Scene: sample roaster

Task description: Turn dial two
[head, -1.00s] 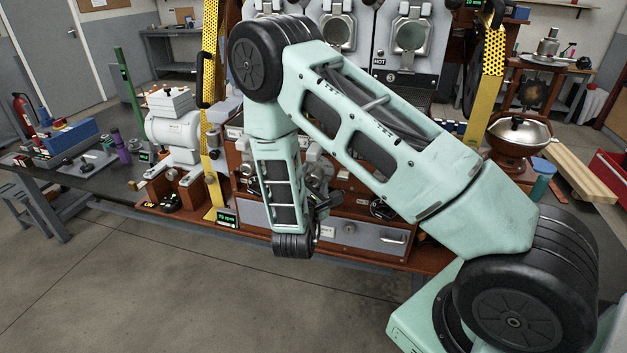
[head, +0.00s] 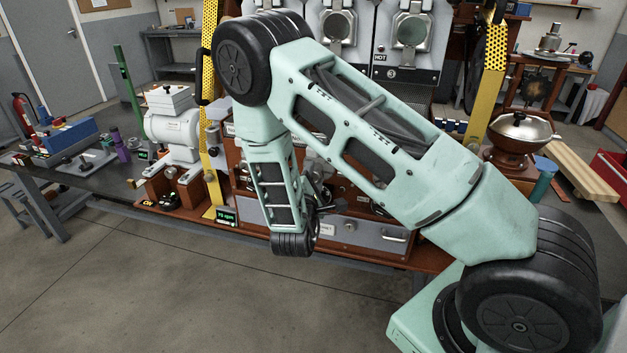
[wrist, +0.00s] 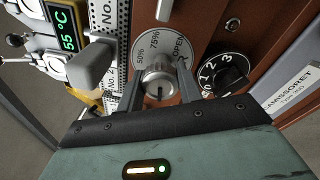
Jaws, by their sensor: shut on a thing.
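In the wrist view, my gripper (wrist: 160,92) has its two fingers on either side of a silver metal knob (wrist: 159,76) and is shut on it. Behind the knob is a round pale scale plate (wrist: 160,42) marked 50%, 75% and OPEN. A slot shows on the knob's face. A label partly reading "No. 2" stands to its left, but I cannot tell for certain which dial it names. In the head view, my own arm hides the knob and most of my gripper.
A black numbered dial (wrist: 225,75) sits close to the right of my gripper. A grey block-shaped handle (wrist: 91,61) and a green 55 °C display (wrist: 68,30) are at the left. In the head view, a drawer (head: 375,237) lies below, with open floor in front.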

